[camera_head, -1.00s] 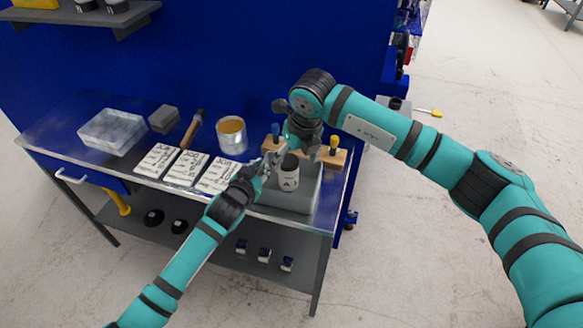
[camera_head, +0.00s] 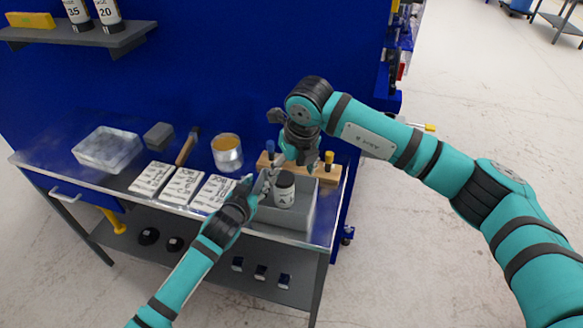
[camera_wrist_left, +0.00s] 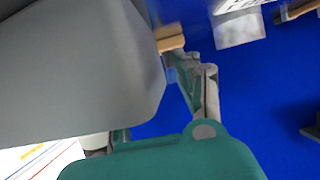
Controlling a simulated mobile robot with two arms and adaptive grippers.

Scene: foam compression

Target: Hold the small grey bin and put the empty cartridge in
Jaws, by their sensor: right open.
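The small grey bin (camera_head: 300,218) stands at the right end of the bench. The cartridge (camera_head: 284,193), a pale labelled cylinder with a dark top, stands upright inside it. My left gripper (camera_head: 264,184) is at the bin's left rim; whether its fingers are closed on the wall is not clear. In the left wrist view a large grey surface, apparently the bin (camera_wrist_left: 75,75), fills the upper left beside a finger. My right gripper (camera_head: 302,160) is open, pointing down just above the cartridge, with no visible grip on it.
A wooden rack (camera_head: 329,174) with coloured-handled tools stands behind the bin. A blue panel rises behind.

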